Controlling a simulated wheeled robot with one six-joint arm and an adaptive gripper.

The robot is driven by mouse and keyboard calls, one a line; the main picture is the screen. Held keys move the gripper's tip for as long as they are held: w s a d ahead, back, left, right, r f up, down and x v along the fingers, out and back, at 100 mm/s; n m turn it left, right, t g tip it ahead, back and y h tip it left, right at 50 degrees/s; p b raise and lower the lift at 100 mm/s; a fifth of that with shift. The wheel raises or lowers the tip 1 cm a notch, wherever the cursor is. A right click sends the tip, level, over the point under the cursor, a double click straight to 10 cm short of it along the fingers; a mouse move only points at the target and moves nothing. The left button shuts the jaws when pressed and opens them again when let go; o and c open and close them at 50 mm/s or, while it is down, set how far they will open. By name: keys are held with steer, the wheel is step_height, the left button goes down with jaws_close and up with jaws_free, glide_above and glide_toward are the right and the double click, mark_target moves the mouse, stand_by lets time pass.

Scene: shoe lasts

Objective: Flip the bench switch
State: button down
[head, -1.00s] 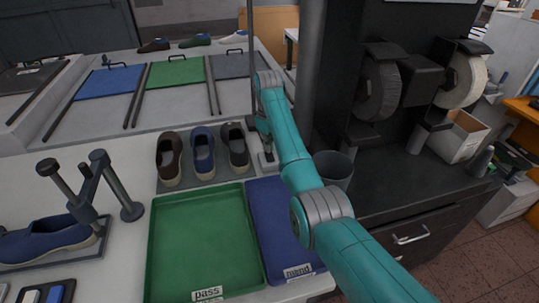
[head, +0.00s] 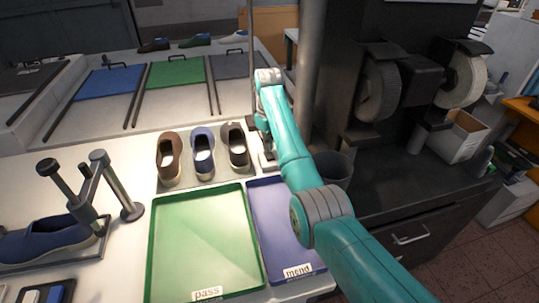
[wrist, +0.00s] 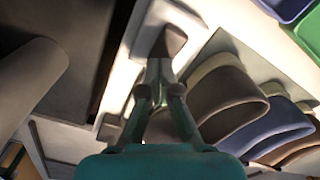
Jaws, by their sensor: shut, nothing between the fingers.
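The bench switch shows in the wrist view as a dark lever (wrist: 170,42) on a pale base plate (wrist: 146,40). In the head view its pale base (head: 268,161) stands right of the shoes and is mostly hidden by my arm. My gripper (wrist: 160,69) is shut and empty, with its fingertips right at the near end of the lever. I cannot tell whether they touch it. In the head view my gripper is largely hidden behind my wrist.
Brown, blue and dark grey shoes (head: 237,148) stand on a mat just left of my gripper. A green tray (head: 205,240) and a blue tray (head: 285,225) lie in front. A thin pole (head: 252,60) rises behind, and a dark bin (head: 333,170) stands at right.

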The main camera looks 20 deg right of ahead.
mark_target(268, 153)
steer(key=shift+r, duration=2.8)
